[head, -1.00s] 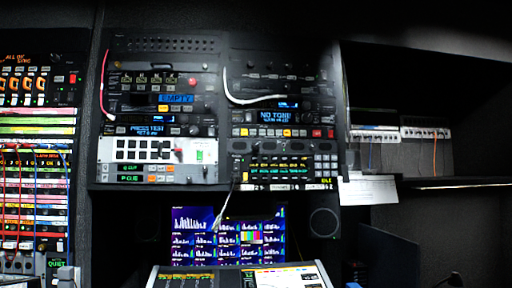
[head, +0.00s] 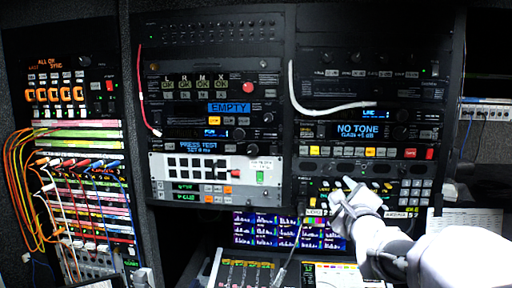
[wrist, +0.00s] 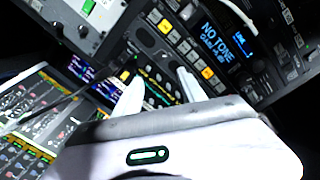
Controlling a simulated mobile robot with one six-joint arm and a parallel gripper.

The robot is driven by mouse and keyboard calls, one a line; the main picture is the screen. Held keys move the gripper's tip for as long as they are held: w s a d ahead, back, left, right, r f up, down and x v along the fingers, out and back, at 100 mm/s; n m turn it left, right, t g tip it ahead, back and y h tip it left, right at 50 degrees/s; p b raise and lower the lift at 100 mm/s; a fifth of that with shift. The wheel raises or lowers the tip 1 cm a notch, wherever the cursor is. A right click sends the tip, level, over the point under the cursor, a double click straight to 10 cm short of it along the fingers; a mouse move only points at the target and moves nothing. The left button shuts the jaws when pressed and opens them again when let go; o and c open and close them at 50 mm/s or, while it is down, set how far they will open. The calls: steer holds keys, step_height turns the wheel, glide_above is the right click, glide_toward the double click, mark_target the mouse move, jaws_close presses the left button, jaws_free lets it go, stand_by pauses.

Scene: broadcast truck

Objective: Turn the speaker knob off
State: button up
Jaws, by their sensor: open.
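My white gripper (head: 341,190) is open, in front of the lower part of the right rack. It also shows in the wrist view (wrist: 160,77), with its two fingers apart and nothing seen between them. The fingers are over a dark panel with yellow-green lettering (wrist: 155,92), below the NO TONE unit (head: 358,131). I cannot tell which knob is the speaker knob, as no label is legible. A dark round knob (head: 402,132) sits right of the NO TONE display. My gripper and arm hide part of the lower panel.
A white cable (head: 292,90) loops across the right rack, and a red cable (head: 140,90) hangs on the middle one. A grey cable (head: 291,250) rises from the desk console (head: 245,272). A keypad (head: 415,190) is right of my gripper. Patch cables crowd the left rack.

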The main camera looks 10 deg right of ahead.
mark_target(328, 170)
steer(key=p+x, duration=0.1)
steer(key=x, duration=0.4)
steer(key=p+x, duration=0.2)
steer(key=x, duration=0.3)
steer(key=p+x, duration=0.2)
steer(key=x, duration=0.3)
steer(key=shift+w+d+r, duration=0.15)
steer(key=shift+w+r, duration=0.05)
steer(key=shift+r, duration=0.15)
steer(key=shift+w+d+f, duration=0.1)
steer(key=shift+w+f, duration=0.05)
steer(key=shift+w, duration=0.2)
steer(key=shift+s, duration=0.1)
jaws_close()
